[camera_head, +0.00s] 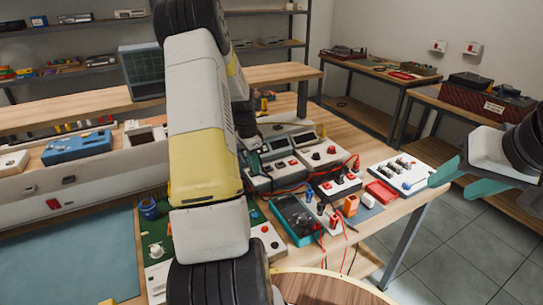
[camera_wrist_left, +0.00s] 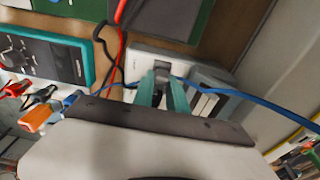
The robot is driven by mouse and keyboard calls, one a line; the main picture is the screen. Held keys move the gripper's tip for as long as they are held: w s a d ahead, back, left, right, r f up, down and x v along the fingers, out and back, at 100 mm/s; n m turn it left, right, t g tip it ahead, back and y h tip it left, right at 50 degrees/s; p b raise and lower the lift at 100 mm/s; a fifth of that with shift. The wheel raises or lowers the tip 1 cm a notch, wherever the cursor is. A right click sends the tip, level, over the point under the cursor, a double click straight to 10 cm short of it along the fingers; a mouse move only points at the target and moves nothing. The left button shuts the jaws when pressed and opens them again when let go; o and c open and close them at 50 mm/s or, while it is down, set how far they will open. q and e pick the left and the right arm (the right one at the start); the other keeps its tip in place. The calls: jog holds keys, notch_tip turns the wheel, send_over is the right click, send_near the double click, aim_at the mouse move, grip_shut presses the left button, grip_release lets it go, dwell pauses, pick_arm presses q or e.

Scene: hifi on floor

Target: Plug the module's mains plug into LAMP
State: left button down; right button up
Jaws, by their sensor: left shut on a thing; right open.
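In the left wrist view my left gripper (camera_wrist_left: 165,92) has its two teal fingers shut on a small dark grey plug (camera_wrist_left: 162,68). The plug is at a white box (camera_wrist_left: 143,54), over or against its face; whether its pins are in a socket I cannot tell. A blue cable (camera_wrist_left: 222,92) runs off to the right from beside the fingers. No LAMP label is readable. In the head view my left arm fills the middle and hides its gripper and the plug. My right gripper (camera_head: 452,188) is open and empty beyond the bench's right side.
A teal multimeter (camera_head: 293,219) with red and black leads stands on the bench, and also shows in the left wrist view (camera_wrist_left: 45,55). Several switch boxes, a red box (camera_head: 381,192) and a white board (camera_head: 402,172) crowd the bench. Shelves stand behind; open floor (camera_head: 490,240) lies right.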

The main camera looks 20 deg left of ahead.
dwell(0.4)
pick_arm(q)
jog(key=c, duration=1.3)
grip_release()
jog(key=shift+o, duration=0.2)
jog(key=r, duration=0.7)
jog(key=shift+s+a+r, duration=0.15)
jog(key=shift+s+a, duration=0.15)
jog(key=shift+r, duration=2.65)
